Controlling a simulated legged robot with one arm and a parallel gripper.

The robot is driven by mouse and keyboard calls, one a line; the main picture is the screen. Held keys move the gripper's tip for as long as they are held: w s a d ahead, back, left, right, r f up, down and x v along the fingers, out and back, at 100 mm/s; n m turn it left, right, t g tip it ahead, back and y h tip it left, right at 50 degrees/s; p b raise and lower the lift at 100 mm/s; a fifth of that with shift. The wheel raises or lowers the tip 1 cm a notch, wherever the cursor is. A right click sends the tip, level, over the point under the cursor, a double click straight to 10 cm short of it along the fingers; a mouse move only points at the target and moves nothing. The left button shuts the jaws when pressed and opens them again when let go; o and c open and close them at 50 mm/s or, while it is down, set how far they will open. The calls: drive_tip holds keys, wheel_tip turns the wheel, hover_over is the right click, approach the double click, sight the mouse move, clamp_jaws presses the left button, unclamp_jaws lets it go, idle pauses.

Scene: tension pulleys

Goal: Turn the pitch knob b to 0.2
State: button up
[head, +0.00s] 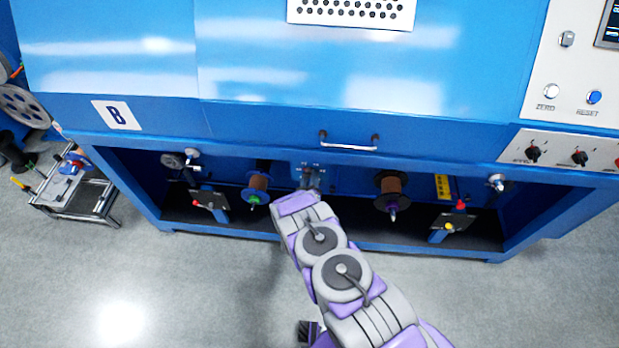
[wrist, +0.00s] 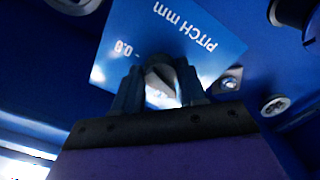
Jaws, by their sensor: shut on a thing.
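My gripper (wrist: 160,82) is at a blue label plate (wrist: 205,55) inside the lower bay of the blue machine. The knob's pointer and exact setting cannot be read. In the head view my arm reaches into the bay and its end covers the lower part of the pitch panel (head: 298,170).
A copper spool (head: 259,183) with a green tip is left of my arm, and another spool (head: 392,186) is right of it. A handle (head: 348,146) sticks out above the bay. A cart (head: 75,190) stands at the left. The floor in front is clear.

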drive_tip(key=shift+a+r+n, duration=0.1)
drive_tip(key=shift+a+n, duration=0.1)
drive_tip(key=shift+n, duration=1.6)
drive_tip(key=o, duration=1)
drive_tip(key=shift+a, duration=0.1)
drive_tip(key=shift+o, duration=0.2)
drive_tip(key=shift+d, duration=0.2)
drive_tip(key=s+p, duration=0.4)
drive_tip(key=s, duration=1.3)
drive_tip(key=shift+s+a+f, duration=0.15)
drive_tip(key=shift+a+f, duration=0.05)
drive_tip(key=shift+a, duration=0.2)
